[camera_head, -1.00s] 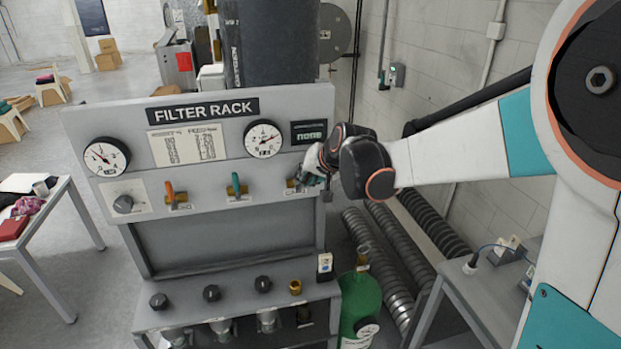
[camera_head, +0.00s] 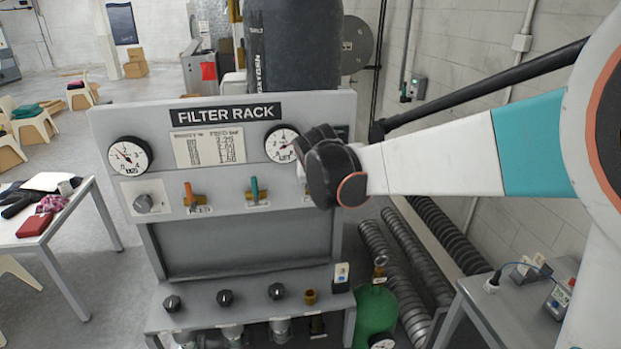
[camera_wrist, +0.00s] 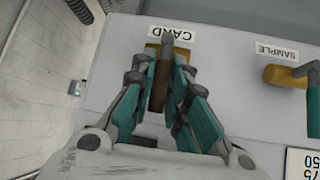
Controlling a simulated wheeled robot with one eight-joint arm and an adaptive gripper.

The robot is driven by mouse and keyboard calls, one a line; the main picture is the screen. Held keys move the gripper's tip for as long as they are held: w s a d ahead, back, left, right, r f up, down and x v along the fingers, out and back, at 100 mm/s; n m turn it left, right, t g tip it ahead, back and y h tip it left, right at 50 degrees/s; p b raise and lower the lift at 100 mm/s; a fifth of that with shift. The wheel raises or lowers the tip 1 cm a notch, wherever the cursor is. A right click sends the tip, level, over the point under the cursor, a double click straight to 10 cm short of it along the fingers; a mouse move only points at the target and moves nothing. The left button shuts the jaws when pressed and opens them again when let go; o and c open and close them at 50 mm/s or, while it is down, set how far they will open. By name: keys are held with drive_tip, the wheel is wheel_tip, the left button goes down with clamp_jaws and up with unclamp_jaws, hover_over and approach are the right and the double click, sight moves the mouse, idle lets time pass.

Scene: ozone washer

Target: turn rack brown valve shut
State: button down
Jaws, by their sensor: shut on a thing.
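The brown valve handle (camera_wrist: 159,88) is in the middle of the wrist view, on its brass body (camera_wrist: 153,51) under a label that seems to read "CARD". My gripper (camera_wrist: 166,70) has its teal-lined fingers on both sides of the handle and is shut on it. The handle points down in the wrist view, from the brass body toward my palm. In the head view my dark wrist (camera_head: 333,170) hides the brown valve and most of my gripper, at the right end of the filter rack (camera_head: 228,205).
An orange-handled valve (camera_head: 191,199) and a green-handled valve (camera_head: 255,191) sit to the left on the panel. The green one also shows beside the "SAMPLE" label in the wrist view (camera_wrist: 309,80). A green cylinder (camera_head: 375,310) and grey hoses (camera_head: 398,250) are below right.

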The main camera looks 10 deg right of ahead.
drive_tip(key=c, duration=1.6)
unclamp_jaws()
drive_tip(key=shift+o, duration=0.2)
drive_tip(key=v, duration=1.2)
drive_tip(key=shift+s, duration=0.1)
drive_tip(key=s+d+f+b, duration=0.2)
drive_tip(key=s+f+b, duration=0.6)
drive_tip(key=f, duration=0.4)
drive_tip(key=s+d+f+n+g+y+b, duration=0.1)
drive_tip(key=s+d+f+b, duration=0.1)
drive_tip(key=s+f+b, duration=0.7)
drive_tip(key=s+d+f+n+b, duration=0.1)
drive_tip(key=s+f+b, duration=0.7)
drive_tip(key=f, duration=0.9)
drive_tip(key=shift+d+g+y+b, duration=0.3)
drive_tip(key=shift+d+y+b, duration=0.1)
drive_tip(key=shift+d+b, duration=0.5)
